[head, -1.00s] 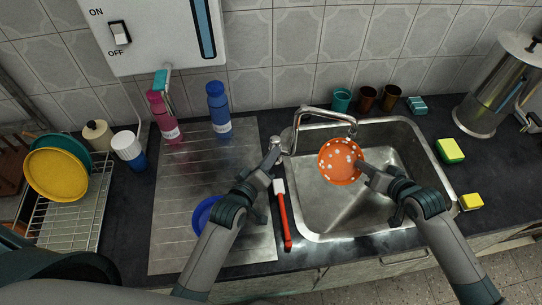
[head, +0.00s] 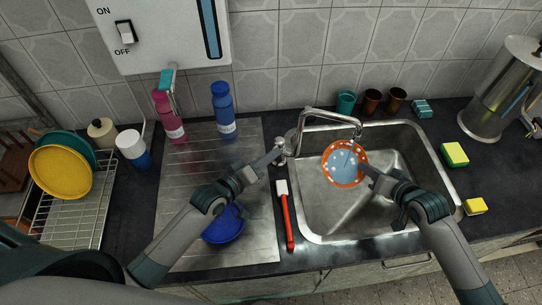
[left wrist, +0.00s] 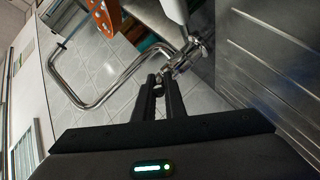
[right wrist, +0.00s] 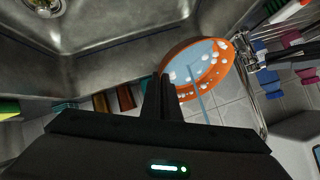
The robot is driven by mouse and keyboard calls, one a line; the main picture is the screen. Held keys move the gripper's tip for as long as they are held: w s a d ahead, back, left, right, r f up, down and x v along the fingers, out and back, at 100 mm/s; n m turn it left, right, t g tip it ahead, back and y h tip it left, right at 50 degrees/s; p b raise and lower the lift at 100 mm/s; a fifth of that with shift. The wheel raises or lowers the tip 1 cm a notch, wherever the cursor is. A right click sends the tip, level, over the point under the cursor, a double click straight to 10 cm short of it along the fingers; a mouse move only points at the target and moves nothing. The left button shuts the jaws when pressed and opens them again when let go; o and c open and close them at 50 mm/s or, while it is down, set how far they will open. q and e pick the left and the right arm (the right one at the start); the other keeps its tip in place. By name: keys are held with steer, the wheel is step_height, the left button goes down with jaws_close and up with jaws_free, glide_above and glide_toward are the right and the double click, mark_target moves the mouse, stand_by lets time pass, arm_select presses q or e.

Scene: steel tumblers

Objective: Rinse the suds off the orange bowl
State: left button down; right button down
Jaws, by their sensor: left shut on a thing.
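The orange bowl (head: 345,184) is over the sink under the tap spout (head: 325,112). Blue water fills its middle, and white suds specks dot its orange inside. A thin blue stream runs into it; the bowl and water also show in the right wrist view (right wrist: 216,73). My right gripper (head: 366,171) is shut on the bowl's near rim and holds it above the basin. My left gripper (head: 272,155) is shut on the tap's lever handle (head: 279,145); the left wrist view shows the fingertips (left wrist: 158,82) at the handle.
The steel sink (head: 325,225) is otherwise empty. A red-handled brush (head: 288,220) lies left of it. A blue bowl (head: 225,225) sits on the drainboard beneath my left arm. Sponges (head: 454,154) lie to the right, and several cups (head: 371,101) stand behind the sink.

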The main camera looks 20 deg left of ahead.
arm_select(q)
steer(key=c, duration=1.8)
jaws_free()
steer(key=shift+s, duration=0.15)
steer(key=v, duration=1.1)
steer(key=shift+s+a+r, duration=0.15)
steer(key=shift+s, duration=0.15)
